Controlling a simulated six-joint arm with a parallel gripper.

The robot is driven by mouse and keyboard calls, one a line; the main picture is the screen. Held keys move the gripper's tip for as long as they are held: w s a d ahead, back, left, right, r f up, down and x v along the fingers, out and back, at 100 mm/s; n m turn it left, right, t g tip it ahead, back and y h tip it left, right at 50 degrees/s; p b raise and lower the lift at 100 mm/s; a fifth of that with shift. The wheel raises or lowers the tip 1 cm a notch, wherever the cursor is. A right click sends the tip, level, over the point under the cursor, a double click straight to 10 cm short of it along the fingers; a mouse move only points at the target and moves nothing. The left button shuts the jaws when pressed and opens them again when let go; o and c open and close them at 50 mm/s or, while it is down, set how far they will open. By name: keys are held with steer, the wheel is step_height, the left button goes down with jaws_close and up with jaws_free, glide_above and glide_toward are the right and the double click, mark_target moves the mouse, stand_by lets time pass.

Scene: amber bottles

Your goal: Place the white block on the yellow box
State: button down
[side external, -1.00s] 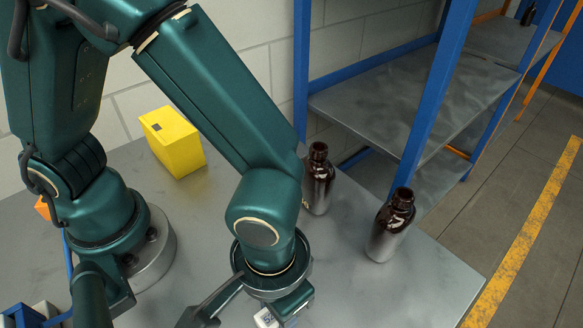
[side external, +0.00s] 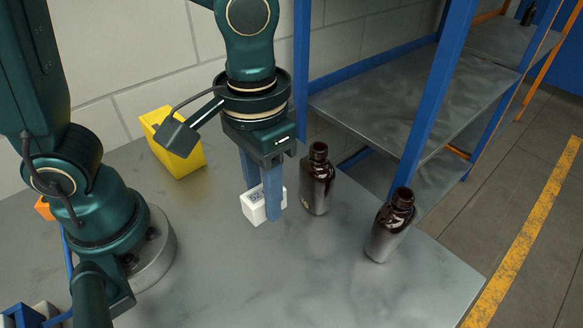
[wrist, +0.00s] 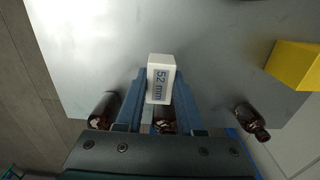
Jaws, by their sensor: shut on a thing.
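The white block (side external: 253,206) is held between the two blue fingers of my gripper (side external: 262,205), which is shut on it. In the side view the block appears above the grey table; how high is hard to tell. The yellow box (side external: 181,150) stands on the table behind and left of the gripper, partly hidden by a part of my wrist. It also shows at the right edge of the wrist view (wrist: 296,65).
One amber bottle (side external: 317,182) stands upright just right of my gripper. Another amber bottle (side external: 391,228) stands farther right near the table edge. A blue-framed shelf (side external: 425,110) rises behind them. The table (side external: 215,265) is clear in front.

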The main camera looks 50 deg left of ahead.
steer(key=shift+a+r, duration=0.15)
steer(key=shift+a, duration=0.1)
steer(key=w+a+r+n, duration=0.35)
steer(key=a+n, duration=0.25)
steer(key=a, duration=0.2)
steer(key=n, duration=1.2)
glide_toward(161, 109)
steer(key=s+d+r, duration=0.1)
steer(key=d, duration=0.5)
steer(key=shift+a+f, duration=0.1)
steer(key=shift+f, duration=3.6)
steer(key=shift+f, duration=0.1)
steer(key=c, duration=0.5)
jaws_free()
steer(key=shift+c, duration=0.2)
